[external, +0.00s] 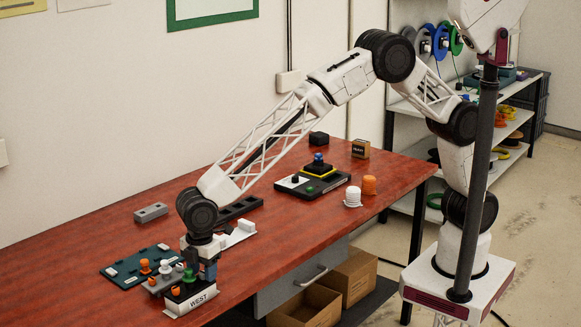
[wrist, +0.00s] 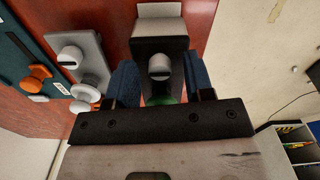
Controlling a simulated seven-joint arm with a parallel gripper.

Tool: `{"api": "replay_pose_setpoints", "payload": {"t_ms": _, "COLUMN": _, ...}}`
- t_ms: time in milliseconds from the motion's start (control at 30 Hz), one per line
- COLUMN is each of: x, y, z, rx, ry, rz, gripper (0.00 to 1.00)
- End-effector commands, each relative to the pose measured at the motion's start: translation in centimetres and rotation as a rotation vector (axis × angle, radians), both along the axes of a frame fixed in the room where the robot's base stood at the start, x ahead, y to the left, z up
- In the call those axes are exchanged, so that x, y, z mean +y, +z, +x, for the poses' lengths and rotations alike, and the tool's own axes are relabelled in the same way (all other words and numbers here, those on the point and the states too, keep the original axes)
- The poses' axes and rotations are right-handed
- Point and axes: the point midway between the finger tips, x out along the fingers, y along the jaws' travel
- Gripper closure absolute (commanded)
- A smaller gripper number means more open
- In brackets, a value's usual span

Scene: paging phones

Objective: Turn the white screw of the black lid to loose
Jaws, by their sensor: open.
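The black lid (wrist: 172,32) shows in the wrist view as a dark block near the top centre. The white screw (wrist: 159,67) stands on it, with a dark slot across its top. My gripper (wrist: 162,82) is open, with one blue finger on each side of the white screw and visible gaps between. A green knob (wrist: 165,98) shows partly behind the screw, mostly hidden by the gripper body. In the external view my gripper (external: 203,268) is low over the black block marked WEST (external: 198,291). I cannot make out the white screw there for certain.
A grey block (wrist: 92,52) with a white screw and an orange knob (wrist: 38,76) lie left of my gripper. A dark teal board (external: 125,268) lies beside them. A black device (external: 328,186) and white and orange knobs stand farther back. The table's front edge is close.

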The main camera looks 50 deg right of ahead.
Motion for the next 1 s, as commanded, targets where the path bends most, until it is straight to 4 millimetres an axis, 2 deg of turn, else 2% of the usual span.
{"api": "replay_pose_setpoints", "payload": {"t_ms": 167, "x": 0.0, "y": 1.1, "z": 0.0, "rx": -0.001, "ry": 0.0, "rz": 0.002, "gripper": 0.52}}
{"api": "replay_pose_setpoints", "payload": {"t_ms": 700, "x": 0.0, "y": 7.0, "z": 0.0, "rx": -0.001, "ry": 0.0, "rz": 0.001, "gripper": 0.52}}
{"api": "replay_pose_setpoints", "payload": {"t_ms": 1000, "x": 0.0, "y": 7.7, "z": 0.0, "rx": 0.0, "ry": 0.0, "rz": 0.0, "gripper": 0.52}}
